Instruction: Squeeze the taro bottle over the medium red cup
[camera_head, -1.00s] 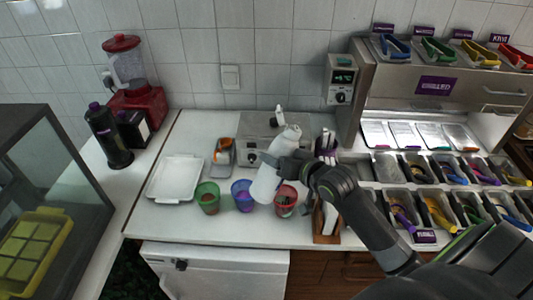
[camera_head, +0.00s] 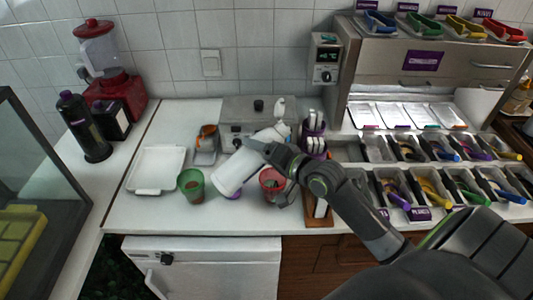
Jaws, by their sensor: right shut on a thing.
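My right gripper (camera_head: 262,150) is shut on a white squeeze bottle (camera_head: 236,171). The bottle is tilted, its wide end pointing down and to the left, its other end up and to the right. Its label is not readable. The red cup (camera_head: 269,177) stands on the counter just right of the bottle, below my right gripper, partly covered by my arm. The purple cup (camera_head: 233,194) is almost wholly hidden behind the bottle. The green cup (camera_head: 191,186) stands to the left with something brown inside. My left gripper is not in view.
A white tray (camera_head: 156,170) lies left of the cups. A small container with orange contents (camera_head: 206,144) stands behind them. A wooden holder with purple-topped items (camera_head: 313,143) is close to the right of my gripper. Topping bins (camera_head: 433,187) fill the right side.

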